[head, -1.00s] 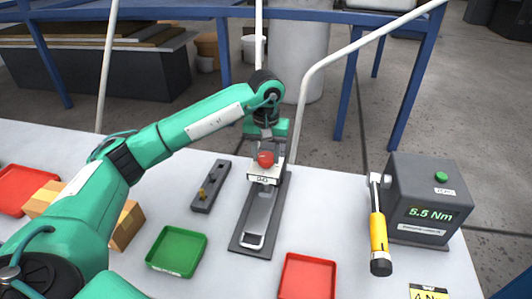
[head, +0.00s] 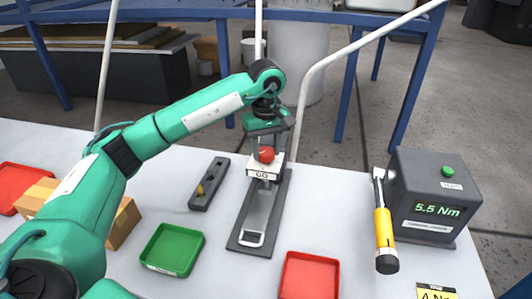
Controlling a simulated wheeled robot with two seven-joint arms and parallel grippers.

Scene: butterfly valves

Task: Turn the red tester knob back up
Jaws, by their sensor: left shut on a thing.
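The red tester knob (head: 266,154) sits on top of a small white block marked "GO" (head: 262,173), on the grey tester stand (head: 256,222) in the middle of the table. My left gripper (head: 265,151) comes down from above and is shut on the knob, with its fingers around it. The fingers hide part of the knob, so its turn angle is hard to tell. My right gripper is not in view.
A grey holder (head: 209,184) stands left of the tester. A green tray (head: 173,250) and a red tray (head: 309,277) lie in front. A torque meter (head: 430,195) reading 5.5 Nm and a yellow-handled wrench (head: 384,230) are at right. Cardboard boxes (head: 122,222) lie behind my arm.

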